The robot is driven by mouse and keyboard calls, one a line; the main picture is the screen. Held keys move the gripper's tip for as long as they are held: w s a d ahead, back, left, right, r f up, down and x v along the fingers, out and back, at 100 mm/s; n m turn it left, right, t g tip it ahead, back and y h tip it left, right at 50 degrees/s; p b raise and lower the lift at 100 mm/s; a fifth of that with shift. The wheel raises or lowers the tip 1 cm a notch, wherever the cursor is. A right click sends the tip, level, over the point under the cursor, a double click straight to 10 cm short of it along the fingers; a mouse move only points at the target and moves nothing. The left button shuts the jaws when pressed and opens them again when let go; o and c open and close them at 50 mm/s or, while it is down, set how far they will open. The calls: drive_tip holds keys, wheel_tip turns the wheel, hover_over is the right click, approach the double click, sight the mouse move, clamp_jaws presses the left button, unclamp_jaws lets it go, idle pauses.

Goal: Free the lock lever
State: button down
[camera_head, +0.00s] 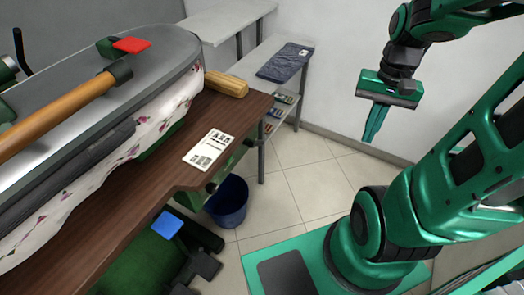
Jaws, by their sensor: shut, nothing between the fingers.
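A steam press stands at the left of the head view, with a metal upper head (165,55) lying over a flowered cloth (150,125). A red-topped lever (131,45) sits on top of the press head; I cannot tell whether it is the lock lever. A wooden handle bar (60,117) runs along the near side of the head. My gripper (369,138) hangs at the upper right, pointing down, with its green fingers shut and empty. It is well apart from the press, above the floor.
The brown table (150,200) carries a printed card (209,149) and a yellow-brown block (226,84). A blue pedal (166,225) and blue bucket (227,200) are below. Shelves (285,85) with folded dark cloth (285,62) stand behind. The tiled floor (310,190) between is clear.

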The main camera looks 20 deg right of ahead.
drive_tip(key=w+a+f+m+t+y, duration=0.3)
drive_tip(key=w+f+m, duration=0.5)
drive_tip(key=f, duration=0.4)
drive_tip(key=w+a+f+m+t+y, duration=0.4)
drive_tip(key=w+f+m, duration=0.4)
drive_tip(key=f, duration=0.5)
drive_tip(key=w+a+f+m+t+y, duration=0.4)
drive_tip(key=w+f+m, duration=0.4)
drive_tip(key=f+m, duration=0.3)
drive_tip(key=shift+a+f+t, duration=0.45)
drive_tip(key=shift+f+t, duration=0.25)
drive_tip(key=shift+f, duration=0.45)
drive_tip(key=shift+w, duration=0.1)
